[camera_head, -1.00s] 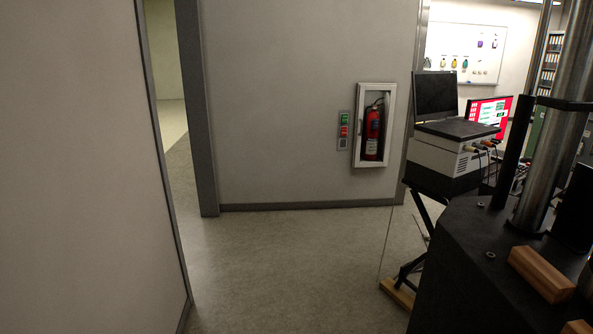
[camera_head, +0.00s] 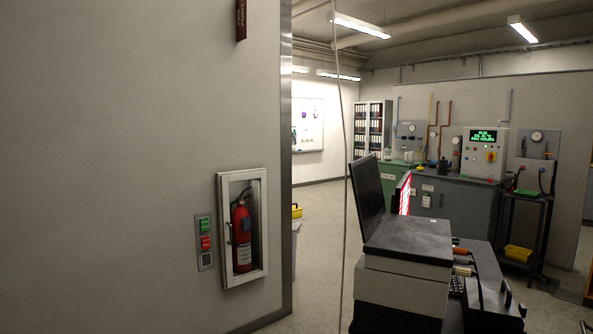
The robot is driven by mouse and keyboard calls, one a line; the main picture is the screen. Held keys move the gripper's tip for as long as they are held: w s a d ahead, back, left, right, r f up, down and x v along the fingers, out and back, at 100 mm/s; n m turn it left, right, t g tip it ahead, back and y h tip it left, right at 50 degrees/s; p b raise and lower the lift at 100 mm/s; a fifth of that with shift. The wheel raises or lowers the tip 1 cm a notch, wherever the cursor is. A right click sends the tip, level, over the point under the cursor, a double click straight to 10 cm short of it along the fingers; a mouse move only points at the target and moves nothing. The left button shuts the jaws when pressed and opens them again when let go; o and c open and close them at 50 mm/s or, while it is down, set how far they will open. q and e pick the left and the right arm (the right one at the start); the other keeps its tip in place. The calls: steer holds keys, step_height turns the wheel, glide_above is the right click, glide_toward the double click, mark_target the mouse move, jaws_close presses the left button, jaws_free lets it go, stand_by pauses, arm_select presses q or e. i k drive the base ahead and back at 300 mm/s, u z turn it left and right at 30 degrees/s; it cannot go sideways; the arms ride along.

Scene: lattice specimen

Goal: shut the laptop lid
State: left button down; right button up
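A black laptop (camera_head: 405,238) sits on top of a pale instrument box, right of centre in the head view. Its lid (camera_head: 367,194) stands open, raised well above the base and leaning a little back. The lid is seen nearly edge-on from the side. Neither of my grippers is in view.
The pale box (camera_head: 400,287) stands on a dark cart with plugged cables. A red-lit screen (camera_head: 404,192) is behind the laptop. A wall end with a fire extinguisher cabinet (camera_head: 242,227) is at left. Open floor (camera_head: 318,235) lies between wall and cart. Benches stand at the back.

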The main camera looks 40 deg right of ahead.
mark_target(364, 173)
steer(key=i, duration=2.4)
steer(key=z, duration=3.7)
steer(key=i, duration=1)
steer(key=u, duration=0.05)
